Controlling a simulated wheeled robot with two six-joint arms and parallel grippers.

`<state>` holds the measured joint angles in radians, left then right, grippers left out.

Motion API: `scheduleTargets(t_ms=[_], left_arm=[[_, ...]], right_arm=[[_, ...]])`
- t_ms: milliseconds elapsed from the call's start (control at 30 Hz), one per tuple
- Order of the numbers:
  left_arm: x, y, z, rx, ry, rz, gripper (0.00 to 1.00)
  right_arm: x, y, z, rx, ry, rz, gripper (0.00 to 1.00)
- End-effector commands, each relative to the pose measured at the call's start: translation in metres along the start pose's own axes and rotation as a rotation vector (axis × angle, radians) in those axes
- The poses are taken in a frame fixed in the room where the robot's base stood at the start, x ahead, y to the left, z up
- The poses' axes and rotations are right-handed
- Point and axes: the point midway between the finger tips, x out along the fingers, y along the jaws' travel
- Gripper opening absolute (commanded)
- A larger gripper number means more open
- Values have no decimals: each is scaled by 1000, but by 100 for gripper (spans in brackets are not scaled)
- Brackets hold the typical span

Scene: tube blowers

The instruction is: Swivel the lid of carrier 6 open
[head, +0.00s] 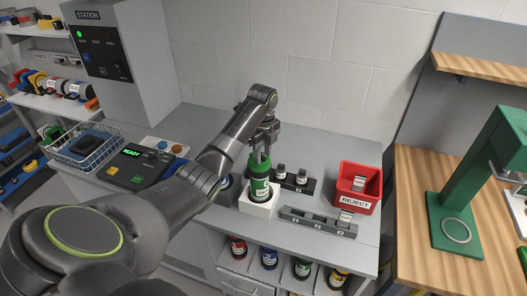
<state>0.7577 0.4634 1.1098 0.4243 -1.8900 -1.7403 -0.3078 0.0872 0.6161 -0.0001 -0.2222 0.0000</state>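A green carrier (260,189) with a white label stands upright in a white block (258,208) on the grey bench. Its number is too small to read surely, so I cannot confirm that it is carrier 6. My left gripper (259,156) points down at the carrier's green top end. The fingers overlap the lid area, and I cannot tell whether they touch or grip it. The lid's state is hidden by the gripper. My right gripper is not in view.
A red REJECT bin (357,201), a dark rack (296,182) and a grey slotted rack (318,222) stand right of the carrier. A control box (143,167) reading READY and a wire basket (84,149) are left. Several coloured carriers sit in cubbies below.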

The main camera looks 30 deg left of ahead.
Motion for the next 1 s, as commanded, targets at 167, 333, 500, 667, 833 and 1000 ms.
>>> scheduleTargets(t_ms=[167,333,500,667,833,1000], left_arm=[[0,0,0,0,0,0,27],[0,0,0,0,0,0,4],[0,0,0,-1,0,0,0],[0,-1,0,-15,0,0,0],[0,-4,0,-73,0,0,0],[-1,-10,1,-185,0,-1,0]], right_arm=[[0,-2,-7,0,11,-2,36],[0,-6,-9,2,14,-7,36],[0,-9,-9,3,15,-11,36],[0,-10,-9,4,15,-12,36],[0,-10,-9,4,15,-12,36],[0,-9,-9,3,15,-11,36]])
